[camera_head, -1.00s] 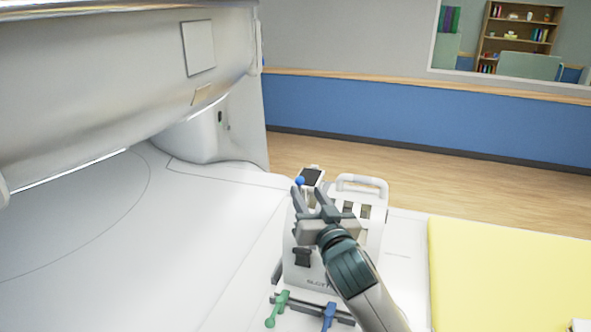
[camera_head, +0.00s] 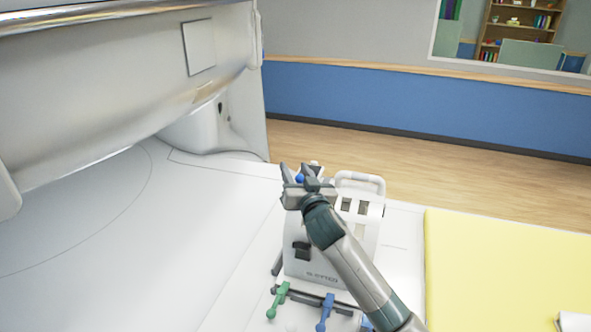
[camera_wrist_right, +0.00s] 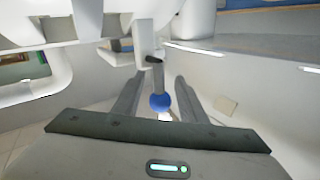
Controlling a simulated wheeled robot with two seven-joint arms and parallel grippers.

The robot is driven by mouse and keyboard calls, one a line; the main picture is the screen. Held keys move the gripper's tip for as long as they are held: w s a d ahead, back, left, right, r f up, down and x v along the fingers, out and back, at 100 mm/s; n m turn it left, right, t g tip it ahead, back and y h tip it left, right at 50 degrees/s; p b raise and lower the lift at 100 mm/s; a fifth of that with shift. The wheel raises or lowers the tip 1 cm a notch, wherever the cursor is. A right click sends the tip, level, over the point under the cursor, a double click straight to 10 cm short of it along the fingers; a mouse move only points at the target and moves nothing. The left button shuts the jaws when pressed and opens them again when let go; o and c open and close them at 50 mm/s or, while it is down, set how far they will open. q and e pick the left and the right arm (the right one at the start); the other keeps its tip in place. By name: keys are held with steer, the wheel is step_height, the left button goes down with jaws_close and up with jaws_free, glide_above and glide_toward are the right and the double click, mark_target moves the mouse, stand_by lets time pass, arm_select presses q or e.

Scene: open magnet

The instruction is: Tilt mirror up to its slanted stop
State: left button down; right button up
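A blue ball knob (camera_head: 300,178) shows at the top of a white device (camera_head: 325,270) on the table. The mirror plate beside the knob is mostly hidden behind my right gripper (camera_head: 297,172), so its tilt cannot be told. In the right wrist view the blue knob (camera_wrist_right: 160,102) sits on a thin stem between the two fingers of my right gripper (camera_wrist_right: 158,85). The fingers are apart, with a small gap on each side of the knob. My left gripper is not in view.
A white handle (camera_head: 360,178) stands at the device's back right. Green (camera_head: 279,300) and blue (camera_head: 325,312) levers are at its front. The large scanner housing (camera_head: 120,80) overhangs the left. A yellow pad (camera_head: 505,265) lies right. The white surface at left is clear.

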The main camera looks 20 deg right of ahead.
jaws_close()
steer(key=shift+s+d+f+m+b, duration=0.1)
steer(key=shift+f+m+b, duration=0.15)
steer(key=shift+b, duration=0.55)
steer(key=m+t+b, duration=0.1)
steer(key=m+b, duration=0.1)
steer(key=b, duration=0.1)
steer(key=s+d+m+t+h+b, duration=0.1)
steer(key=m+b, duration=0.1)
steer(key=b, duration=0.2)
steer(key=d+m+t+h+b, duration=0.1)
steer(key=m+b, duration=0.2)
steer(key=b, duration=0.1)
steer(key=shift+s+d+t, duration=0.15)
steer(key=shift+s+t, duration=0.1)
steer(key=shift+t, duration=0.05)
steer(key=shift+s+d+r+m+t+h+b, duration=0.1)
steer(key=shift+d+m+t+h+b, duration=0.1)
steer(key=shift+m+h+b, duration=0.3)
steer(key=shift+s+d+r+m+t+h+b, duration=0.1)
steer(key=shift+d+m+t+h+b, duration=0.15)
steer(key=shift+m+b, duration=0.4)
steer(key=shift+a, duration=0.1)
